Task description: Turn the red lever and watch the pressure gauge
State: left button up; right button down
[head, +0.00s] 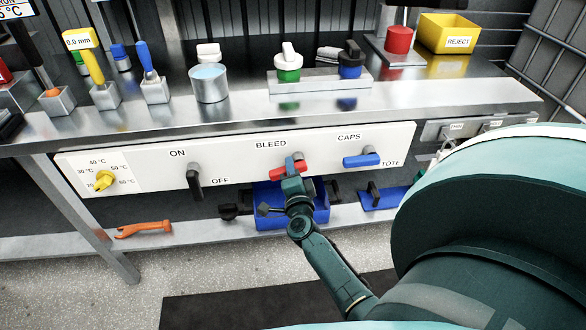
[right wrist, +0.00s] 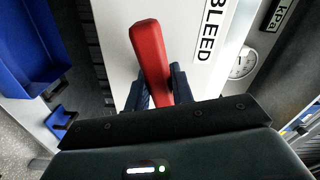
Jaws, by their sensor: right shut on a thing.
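The red lever (head: 276,171) is on the white panel below the bench's front edge, under the word BLEED. My right gripper (head: 292,167) is shut on it and hides part of it. In the right wrist view the red lever (right wrist: 149,50) stands out between the two dark fingers of my right gripper (right wrist: 157,88). The pressure gauge (right wrist: 243,63), a round white dial beside a kPa label, is at the right of that view; its reading is too small to tell. In the head view I cannot make out the gauge. My left gripper is not in view.
On the same panel are a yellow knob (head: 104,180), a black lever (head: 194,181) by ON and OFF, and a blue lever (head: 361,160) by CAPS and TOTE. A blue bin (head: 268,213) is below the panel. An orange wrench (head: 144,229) lies on the lower shelf.

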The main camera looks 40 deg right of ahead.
jog(key=shift+r+m, duration=0.2)
jog(key=shift+m, duration=0.6)
jog(key=shift+r+m, duration=0.15)
jog(key=shift+m, duration=0.65)
jog(key=shift+w, duration=0.1)
jog(key=c, duration=1.2)
grip_release()
